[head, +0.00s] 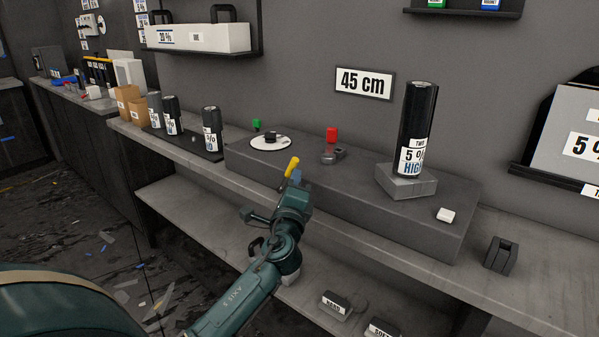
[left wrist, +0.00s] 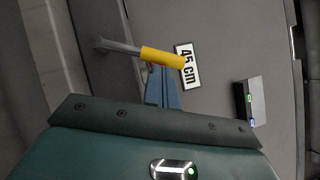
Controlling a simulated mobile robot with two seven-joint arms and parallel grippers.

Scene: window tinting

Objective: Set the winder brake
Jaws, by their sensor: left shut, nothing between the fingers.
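The winder is a long dark grey box (head: 385,222) on the bench. A yellow-handled lever (head: 292,166), which looks like the brake, stands at its front edge and leans right at the top. In the left wrist view the yellow grip (left wrist: 163,58) sits on a grey rod. My left gripper (head: 296,177) has its blue fingers shut and empty, just below the yellow grip. In the left wrist view the fingertips (left wrist: 162,72) reach to the grip's edge; I cannot tell whether they touch it. My right gripper is out of view.
A black film roll (head: 417,125) stands upright on a grey block on the box. A white disc (head: 270,143), a red knob (head: 332,134) and a white button (head: 446,215) are also there. More rolls (head: 212,130) stand left. The lower shelf (head: 215,225) is mostly clear.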

